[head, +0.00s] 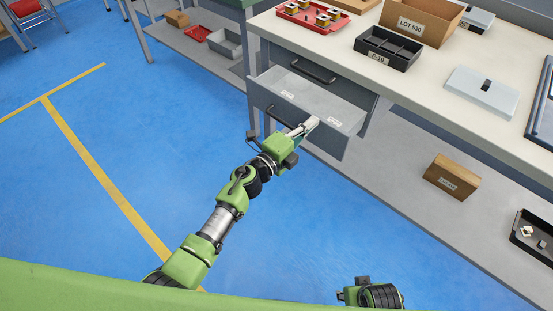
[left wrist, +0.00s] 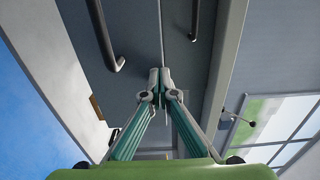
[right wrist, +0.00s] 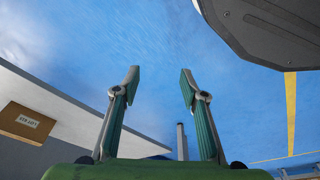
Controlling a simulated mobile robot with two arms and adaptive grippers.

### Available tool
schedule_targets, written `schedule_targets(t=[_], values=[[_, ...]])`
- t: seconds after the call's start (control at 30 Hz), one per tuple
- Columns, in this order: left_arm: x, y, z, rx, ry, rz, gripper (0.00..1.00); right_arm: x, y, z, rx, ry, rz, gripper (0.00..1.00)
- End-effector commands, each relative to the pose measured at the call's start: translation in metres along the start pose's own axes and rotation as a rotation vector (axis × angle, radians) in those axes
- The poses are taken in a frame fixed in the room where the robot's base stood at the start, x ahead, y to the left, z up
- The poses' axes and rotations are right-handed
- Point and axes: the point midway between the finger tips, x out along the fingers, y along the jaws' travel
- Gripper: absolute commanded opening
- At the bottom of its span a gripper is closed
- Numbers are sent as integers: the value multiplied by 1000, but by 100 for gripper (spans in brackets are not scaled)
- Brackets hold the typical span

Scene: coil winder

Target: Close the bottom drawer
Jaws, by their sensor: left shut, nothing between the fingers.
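The grey bottom drawer (head: 300,90) hangs pulled out under the workbench, below the shut top drawer with its dark handle (head: 313,70). Its inside looks empty except for small white labels. My left gripper (head: 308,124) is at the top edge of the drawer's front; I cannot tell whether it touches. In the left wrist view the left fingers (left wrist: 160,76) are shut and empty, between two dark bar handles (left wrist: 108,45). My right gripper (right wrist: 160,75) is open and empty, pointing over the blue floor. In the head view only part of my right arm shows, at the bottom edge.
On the workbench top (head: 400,85) stand a red tray (head: 300,17), a black divided bin (head: 388,47), a cardboard box (head: 420,20) and a grey lidded case (head: 482,90). A lower shelf holds a carton (head: 452,177) and a dark tray (head: 535,237). The blue floor in front is clear.

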Motion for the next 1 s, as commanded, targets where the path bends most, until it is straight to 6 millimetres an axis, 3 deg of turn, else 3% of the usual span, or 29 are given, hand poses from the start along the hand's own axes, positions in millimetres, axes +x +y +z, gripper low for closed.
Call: schedule_targets(t=[0.2, 0.5, 0.7, 1.0], values=[[37, 2, 0, 1, 1, -2, 0, -39, 3, -22, 4, 29, 5, 40], [66, 1, 0, 0, 0, -1, 0, -86, 6, -34, 8, 51, 10, 40], [73, 0, -1, -1, 0, -1, 0, -100, 6, -36, 9, 54, 11, 40], [74, -1, -1, -1, 0, -1, 0, -102, 6, -36, 10, 55, 11, 40]])
